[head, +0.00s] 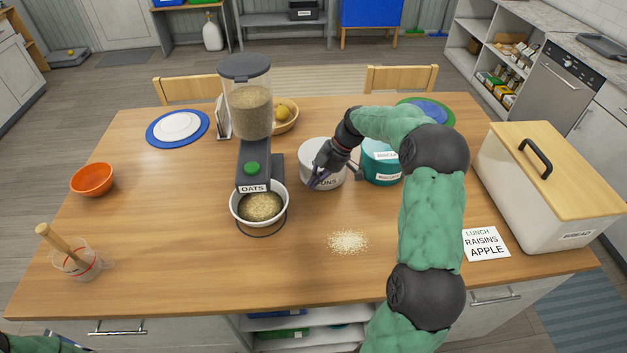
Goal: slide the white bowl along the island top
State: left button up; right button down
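The white bowl (237,211) holds oats and stands under the spout of the oats dispenser (246,155) on the wooden island top (180,260). A thin dark ring shows around its foot. My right gripper (317,180) is to the right of the bowl and apart from it, in front of a white canister (330,178) whose label is partly hidden. Its dark fingers point down and left; I cannot tell whether they are open or touch the canister. My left gripper is out of view; only a bit of green arm shows at the bottom left corner.
A pile of spilled oats (348,242) lies right of the bowl. A teal canister (379,167) and a bread box (545,190) stand to the right. An orange bowl (93,180) and a cup with a pestle (76,262) are left. The top between dispenser and cup is clear.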

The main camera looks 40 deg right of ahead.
aim_at(272, 212)
jog(key=b+x, duration=0.1)
jog(key=x, duration=0.6)
jog(key=shift+d, duration=0.1)
jog(key=shift+w+a, duration=0.25)
jog(key=shift+a, duration=0.3)
jog(key=shift+w+a, duration=0.2)
jog(key=shift+a, duration=0.3)
jog(key=shift+w+a, duration=0.25)
jog(key=shift+a, duration=0.55)
jog(key=a, duration=0.1)
jog(key=w+a+b, duration=0.1)
jog(key=a, duration=0.2)
jog(key=shift+w, duration=0.25)
jog(key=shift+d, duration=0.15)
jog(key=shift+r, duration=0.2)
